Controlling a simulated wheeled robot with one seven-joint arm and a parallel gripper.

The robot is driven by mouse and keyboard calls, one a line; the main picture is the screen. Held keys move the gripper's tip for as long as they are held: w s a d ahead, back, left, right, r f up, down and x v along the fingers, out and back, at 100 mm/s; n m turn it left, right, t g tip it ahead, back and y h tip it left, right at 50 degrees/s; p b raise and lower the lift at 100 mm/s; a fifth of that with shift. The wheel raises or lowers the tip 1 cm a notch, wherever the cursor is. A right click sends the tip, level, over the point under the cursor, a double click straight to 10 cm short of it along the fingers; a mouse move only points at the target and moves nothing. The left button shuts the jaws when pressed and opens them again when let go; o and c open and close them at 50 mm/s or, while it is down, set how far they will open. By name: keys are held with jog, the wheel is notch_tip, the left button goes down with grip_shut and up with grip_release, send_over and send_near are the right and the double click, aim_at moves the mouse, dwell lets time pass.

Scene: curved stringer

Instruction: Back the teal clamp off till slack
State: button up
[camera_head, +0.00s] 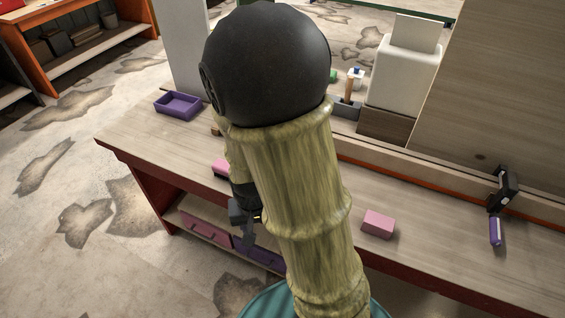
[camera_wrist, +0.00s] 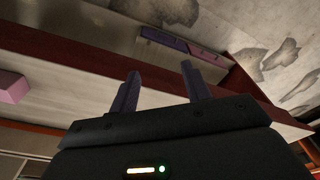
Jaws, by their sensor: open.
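No teal clamp shows in either view; my arm covers the middle of the bench in the head view and may hide it. One clamp (camera_head: 503,190) is visible, black with a purple handle (camera_head: 495,231), fixed at the bench's right part against the raised rail. My gripper (camera_wrist: 160,72) is open, with nothing between its two dark fingers. In the head view my gripper (camera_head: 245,215) is partly hidden beside my arm, near the bench's front edge and well left of the purple-handled clamp.
The wooden bench (camera_head: 440,215) carries a pink block (camera_head: 378,223), a purple tray (camera_head: 178,105) and another pink piece (camera_head: 221,168). A pink block (camera_wrist: 12,87) shows at left in the wrist view. Drawers (camera_head: 206,229) sit below the bench. Stained floor (camera_head: 60,200) lies open at left.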

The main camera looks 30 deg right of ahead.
jog(key=w+d+f+m+h, duration=0.2)
jog(key=d+f+m+h, duration=0.2)
jog(key=f+m+h, duration=0.15)
jog(key=w+r+m+t+h, duration=0.1)
jog(key=w+r+t+h, duration=0.4)
jog(key=r+t, duration=0.2)
notch_tip(320, 180, up, 2)
jog(key=shift+w+a+r, duration=0.25)
jog(key=shift+w+a, duration=0.15)
jog(key=shift+a, duration=0.05)
jog(key=shift+m, duration=0.25)
jog(key=x, duration=1.6)
jog(key=shift+w+d+f+b, duration=0.1)
jog(key=shift+w+f+b, duration=0.1)
jog(key=shift+b, duration=0.15)
jog(key=shift+w+d+f, duration=0.25)
jog(key=shift+w, duration=0.1)
